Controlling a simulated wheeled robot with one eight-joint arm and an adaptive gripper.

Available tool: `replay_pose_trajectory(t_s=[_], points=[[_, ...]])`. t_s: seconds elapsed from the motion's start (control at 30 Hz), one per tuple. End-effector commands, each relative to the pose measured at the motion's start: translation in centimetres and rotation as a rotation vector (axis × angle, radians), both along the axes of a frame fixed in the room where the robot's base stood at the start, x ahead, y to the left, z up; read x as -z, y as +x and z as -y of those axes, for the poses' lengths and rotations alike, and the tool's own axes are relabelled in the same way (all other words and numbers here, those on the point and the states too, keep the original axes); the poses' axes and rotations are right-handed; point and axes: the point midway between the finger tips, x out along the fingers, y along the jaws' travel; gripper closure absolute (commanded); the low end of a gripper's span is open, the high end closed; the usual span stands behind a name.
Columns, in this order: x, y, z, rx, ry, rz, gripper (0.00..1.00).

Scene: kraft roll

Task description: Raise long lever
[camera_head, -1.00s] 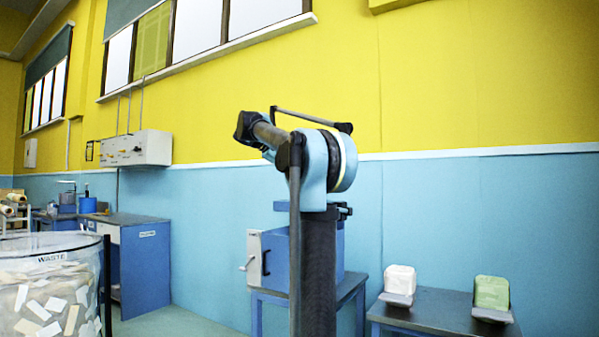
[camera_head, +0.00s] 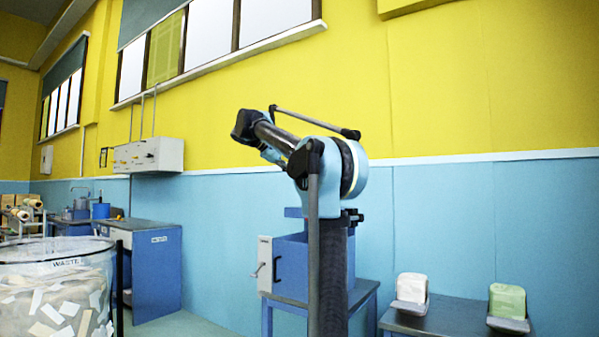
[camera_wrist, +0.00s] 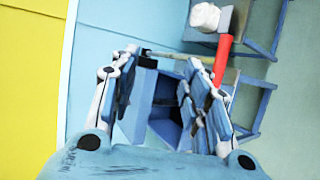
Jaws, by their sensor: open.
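My gripper (camera_wrist: 160,60) is open, one finger on each side of the picture, with nothing held. The rod appears beyond the fingertips; whether it touches them I cannot tell. The blue machine box (camera_wrist: 142,108) shows between the fingers. In the head view the box (camera_head: 291,262) stands on a table, partly behind my arm.
A bench (camera_head: 440,318) at the right holds a white block (camera_head: 411,288) and a green block (camera_head: 507,300). A clear waste bin (camera_head: 50,300) stands at the left, a blue cabinet (camera_head: 157,275) behind it. A control box (camera_head: 150,155) hangs on the wall.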

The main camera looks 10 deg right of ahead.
Motion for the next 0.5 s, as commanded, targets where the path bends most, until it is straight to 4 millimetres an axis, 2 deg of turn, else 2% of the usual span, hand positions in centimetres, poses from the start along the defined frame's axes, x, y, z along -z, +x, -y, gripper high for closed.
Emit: replay_pose_trajectory(t_s=[0.5], points=[[-1.2,-0.8,-2.6,0.0,0.0,0.0,0.57]])
